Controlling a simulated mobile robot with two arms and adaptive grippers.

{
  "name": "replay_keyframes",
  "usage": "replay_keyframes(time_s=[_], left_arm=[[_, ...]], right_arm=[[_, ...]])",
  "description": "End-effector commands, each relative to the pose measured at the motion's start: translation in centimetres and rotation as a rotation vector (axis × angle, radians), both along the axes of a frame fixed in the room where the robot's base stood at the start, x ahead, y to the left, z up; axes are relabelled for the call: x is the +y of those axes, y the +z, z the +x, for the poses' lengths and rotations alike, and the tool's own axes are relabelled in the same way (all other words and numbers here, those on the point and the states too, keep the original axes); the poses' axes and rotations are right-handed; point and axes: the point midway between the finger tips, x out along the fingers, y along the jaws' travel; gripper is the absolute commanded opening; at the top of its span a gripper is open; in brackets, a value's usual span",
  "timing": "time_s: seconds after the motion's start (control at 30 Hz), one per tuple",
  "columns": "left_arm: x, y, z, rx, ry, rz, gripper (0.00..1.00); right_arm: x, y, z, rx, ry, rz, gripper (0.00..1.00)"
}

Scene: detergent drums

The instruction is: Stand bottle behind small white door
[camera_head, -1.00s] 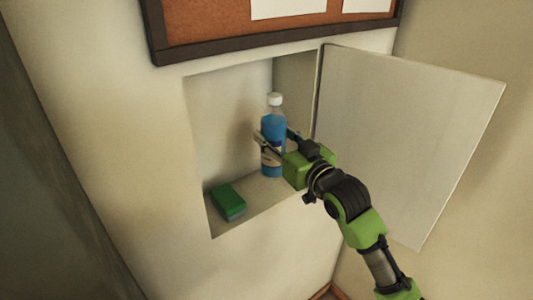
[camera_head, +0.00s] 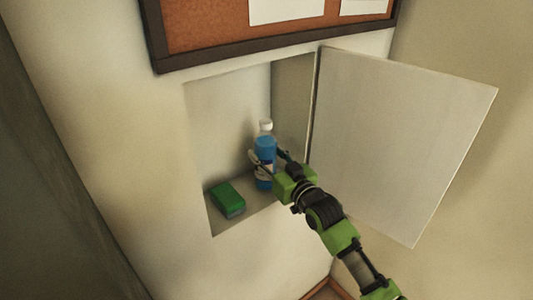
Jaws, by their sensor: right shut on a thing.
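A clear bottle with blue liquid and a white cap (camera_head: 265,146) is upright inside a recess in the wall (camera_head: 226,122). My right gripper (camera_head: 267,163) is shut on the bottle around its middle, reaching in from the right front. The bottle's base is at or close to the recess floor; I cannot tell whether it touches. The small white door (camera_head: 402,140) is swung wide open to the right of the recess. My left gripper is not in view.
A green sponge-like block (camera_head: 227,199) lies on the recess floor to the left of the bottle. A framed cork board (camera_head: 215,30) hangs just above the recess. The recess is clear behind the sponge.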

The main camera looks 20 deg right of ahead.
Motion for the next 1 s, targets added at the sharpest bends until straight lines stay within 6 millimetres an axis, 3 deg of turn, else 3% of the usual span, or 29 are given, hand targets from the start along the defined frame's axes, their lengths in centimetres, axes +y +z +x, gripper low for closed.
replay_keyframes(time_s=[0.1, 0.13, 0.2, 0.67, 1.0], left_arm=[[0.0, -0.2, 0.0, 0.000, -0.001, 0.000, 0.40], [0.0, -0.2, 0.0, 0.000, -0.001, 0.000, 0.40], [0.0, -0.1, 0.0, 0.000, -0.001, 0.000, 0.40], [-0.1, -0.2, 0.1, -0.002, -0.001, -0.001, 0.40], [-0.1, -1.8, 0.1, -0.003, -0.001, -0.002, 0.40]], right_arm=[[0.0, 0.0, 0.0, -0.006, 0.000, 0.001, 0.06], [0.0, -0.3, 0.0, 0.000, 0.000, 0.000, 0.46], [0.0, -0.3, 0.0, 0.001, 0.000, 0.000, 0.61], [-0.1, -0.2, -0.6, 0.002, 0.000, 0.000, 0.61], [-1.4, -0.4, -6.5, 0.002, 0.001, -0.001, 0.61]])
